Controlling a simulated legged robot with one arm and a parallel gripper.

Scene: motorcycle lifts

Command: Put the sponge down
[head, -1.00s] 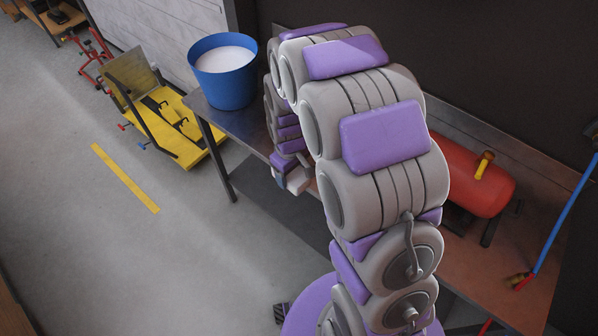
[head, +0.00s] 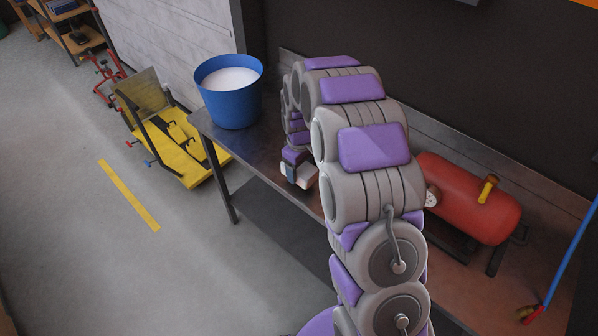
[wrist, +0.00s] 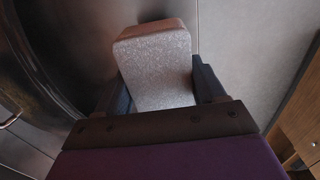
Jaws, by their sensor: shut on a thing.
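The sponge (wrist: 158,68) is a pale, speckled block with a brownish end in the wrist view. My gripper (wrist: 160,88) is shut on it, with one dark finger on each side. In the head view my gripper (head: 297,170) is low over the front part of the metal workbench (head: 262,160), to the right of the blue bucket (head: 232,102). A small whitish bit of the sponge shows at its tip. I cannot tell whether the sponge touches the bench. My arm hides part of the bench.
The bucket holds something white. A red tank (head: 468,200) with a yellow handle lies on the bench to the right. A yellow motorcycle lift (head: 178,150) stands on the floor at the left. A dark wall runs behind the bench.

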